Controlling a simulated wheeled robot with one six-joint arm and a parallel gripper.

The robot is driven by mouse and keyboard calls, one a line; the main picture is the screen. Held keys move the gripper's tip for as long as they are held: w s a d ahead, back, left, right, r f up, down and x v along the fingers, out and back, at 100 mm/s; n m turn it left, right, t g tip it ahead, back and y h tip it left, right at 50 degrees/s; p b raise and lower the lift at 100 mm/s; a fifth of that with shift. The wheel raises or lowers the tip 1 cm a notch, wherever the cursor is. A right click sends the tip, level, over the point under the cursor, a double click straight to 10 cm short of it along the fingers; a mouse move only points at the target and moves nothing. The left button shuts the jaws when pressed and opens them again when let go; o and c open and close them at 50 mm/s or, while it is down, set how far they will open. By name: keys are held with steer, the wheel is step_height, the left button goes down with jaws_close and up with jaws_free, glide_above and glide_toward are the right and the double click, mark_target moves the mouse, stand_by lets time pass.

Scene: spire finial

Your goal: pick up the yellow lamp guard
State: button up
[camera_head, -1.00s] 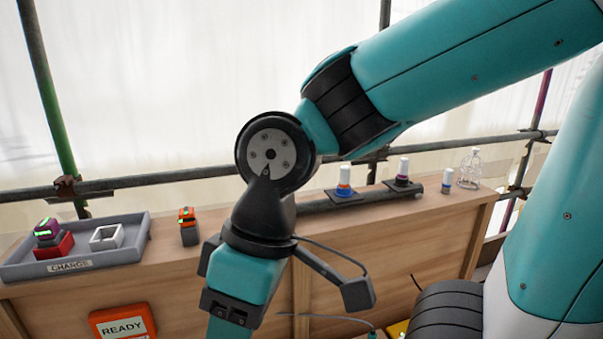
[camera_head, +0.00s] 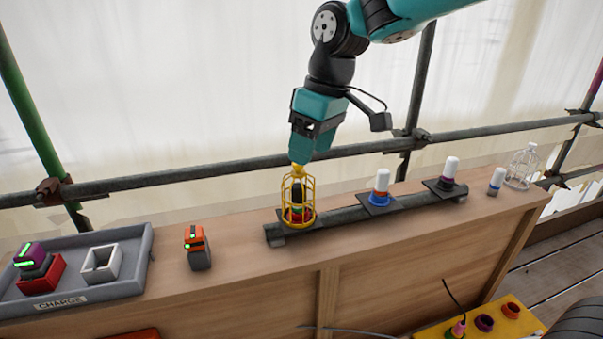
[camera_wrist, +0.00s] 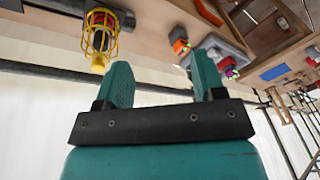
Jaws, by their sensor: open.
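The yellow lamp guard (camera_head: 311,198), a wire cage with a small top knob, stands upright around a dark lamp with a red base at the left end of the pipe rail. My gripper (camera_head: 303,155) appears just above the guard's top in the head view, overlapping the knob. In the wrist view the lamp guard (camera_wrist: 91,47) is at upper left, outside the left finger. My gripper (camera_wrist: 162,75) shows two teal fingers spread apart with nothing between them.
The pipe rail (camera_head: 345,218) also carries two white-capped lamps (camera_head: 381,181) (camera_head: 451,167). A clear wire guard (camera_head: 522,166) stands at far right. A grey charge tray (camera_head: 128,265) and an orange-topped device (camera_head: 197,247) are left. A scaffold tube (camera_head: 180,176) runs behind.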

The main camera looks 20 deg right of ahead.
step_height(320, 180, up, 3)
steer(key=h+p, duration=0.1)
steer(key=p, duration=0.4)
glide_above(298, 191)
steer(key=w+d, duration=0.3)
steer(key=shift+n, duration=0.4)
steer(key=f+p, duration=0.1)
steer(key=f, duration=0.3)
steer(key=w+f+p, duration=0.1)
steer(key=f+p, duration=0.1)
steer(key=f, duration=0.2)
steer(key=f+p, duration=0.1)
steer(key=f, duration=0.2)
steer(key=shift+w+a+f, duration=0.15)
steer(key=shift+a+f, duration=0.2)
steer(key=shift+f, duration=0.05)
steer(key=shift+w+a+f+p, duration=0.1)
steer(key=shift+a+f+p, duration=0.1)
steer(key=shift+f+p, duration=1.1)
steer(key=shift+w+a+f+p, duration=0.15)
steer(key=shift+f+p, duration=0.6)
steer(key=shift+f, duration=0.95)
steer(key=shift+s, duration=0.1)
steer(key=shift+c, duration=0.4)
jaws_close()
